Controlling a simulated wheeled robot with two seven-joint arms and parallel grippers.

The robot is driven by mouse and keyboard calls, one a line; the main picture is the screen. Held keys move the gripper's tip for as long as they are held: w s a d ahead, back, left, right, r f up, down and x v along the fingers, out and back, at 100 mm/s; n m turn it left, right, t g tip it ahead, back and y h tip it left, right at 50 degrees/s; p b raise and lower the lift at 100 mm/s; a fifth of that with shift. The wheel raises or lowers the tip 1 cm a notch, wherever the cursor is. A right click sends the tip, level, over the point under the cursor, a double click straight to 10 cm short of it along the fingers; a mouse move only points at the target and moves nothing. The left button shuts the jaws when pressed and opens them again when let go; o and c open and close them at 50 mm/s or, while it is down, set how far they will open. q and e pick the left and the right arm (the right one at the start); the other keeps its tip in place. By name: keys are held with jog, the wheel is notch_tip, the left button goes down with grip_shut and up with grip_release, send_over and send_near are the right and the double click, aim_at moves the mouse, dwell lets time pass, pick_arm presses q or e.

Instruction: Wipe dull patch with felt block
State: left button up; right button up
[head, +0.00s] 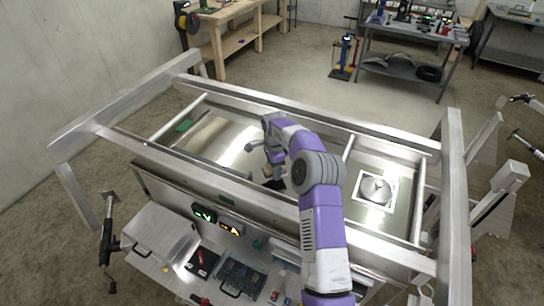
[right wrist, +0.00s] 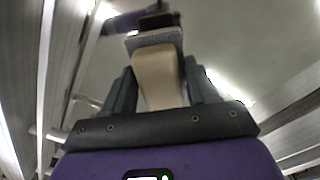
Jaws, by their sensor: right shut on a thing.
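My right gripper (head: 273,180) is over the trailer's aluminium panel (head: 222,133), inside the frame. In the right wrist view its two dark fingers (right wrist: 158,88) are shut on the felt block (right wrist: 158,72). The block has a beige body and a grey felt face at its far end, facing the panel. A mirrored shape of my gripper shows on the panel beyond the felt; whether the felt touches the metal I cannot tell. The panel has bright glare streaks and greyer areas; I cannot pick out the dull patch for certain. My left gripper is out of view.
Aluminium frame rails (head: 300,118) surround the panel, with a crossbar between it and a round fitting on a white plate (head: 376,189). Workbenches stand at the back.

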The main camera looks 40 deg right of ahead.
notch_tip(320, 180, up, 3)
jog(key=shift+w+f+p, duration=0.1)
jog(key=shift+f+p, duration=0.1)
jog(key=shift+p, duration=0.5)
jog(key=shift+r+p, duration=0.55)
jog(key=shift+r, duration=0.35)
